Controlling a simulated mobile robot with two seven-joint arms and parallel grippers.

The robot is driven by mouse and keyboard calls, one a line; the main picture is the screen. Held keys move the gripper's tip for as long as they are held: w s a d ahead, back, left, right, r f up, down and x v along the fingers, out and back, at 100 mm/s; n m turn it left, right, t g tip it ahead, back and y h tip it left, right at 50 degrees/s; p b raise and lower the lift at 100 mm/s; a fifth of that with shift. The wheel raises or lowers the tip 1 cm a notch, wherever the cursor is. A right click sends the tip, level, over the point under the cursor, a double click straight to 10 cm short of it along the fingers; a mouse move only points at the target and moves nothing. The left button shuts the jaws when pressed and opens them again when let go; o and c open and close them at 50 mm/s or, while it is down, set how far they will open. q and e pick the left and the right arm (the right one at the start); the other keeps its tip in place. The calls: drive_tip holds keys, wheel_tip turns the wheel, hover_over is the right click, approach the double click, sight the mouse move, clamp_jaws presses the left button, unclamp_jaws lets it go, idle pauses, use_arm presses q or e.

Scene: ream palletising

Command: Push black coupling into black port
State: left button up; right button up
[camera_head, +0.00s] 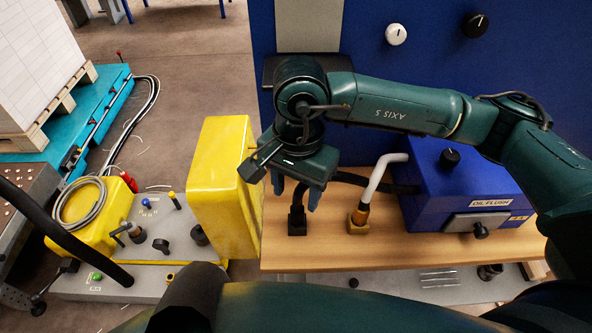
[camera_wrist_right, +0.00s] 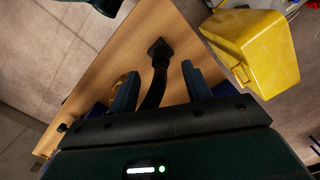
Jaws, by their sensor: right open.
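The black coupling (camera_wrist_right: 159,75) is at the end of a black hose and stands over the square black port (camera_head: 297,225) on the wooden bench. The port also shows in the right wrist view (camera_wrist_right: 158,46). I cannot tell how deep the coupling sits in it. My right gripper (camera_head: 295,195) is above the port, pointing down. Its two blue fingers are apart, one on each side of the coupling and hose, as the right wrist view also shows (camera_wrist_right: 160,88). A gap shows on both sides. In the head view the gripper hides the coupling's upper part. My left gripper is not in view.
A white hose with an orange coupling (camera_head: 361,212) stands in an ochre port to the right. A blue oil-flush box (camera_head: 465,190) stands farther right on the bench (camera_head: 390,255). A yellow box (camera_head: 222,180) is close on the left. A blue panel rises behind.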

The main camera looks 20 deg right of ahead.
sight(298, 210)
drive_tip(key=shift+w+d, duration=0.35)
drive_tip(key=shift+f, duration=0.25)
wheel_tip(298, 210, down, 6)
drive_tip(key=shift+r+p, duration=0.1)
drive_tip(key=shift+p, duration=0.2)
drive_tip(key=shift+f, duration=0.5)
clamp_jaws()
drive_tip(key=shift+r, duration=0.15)
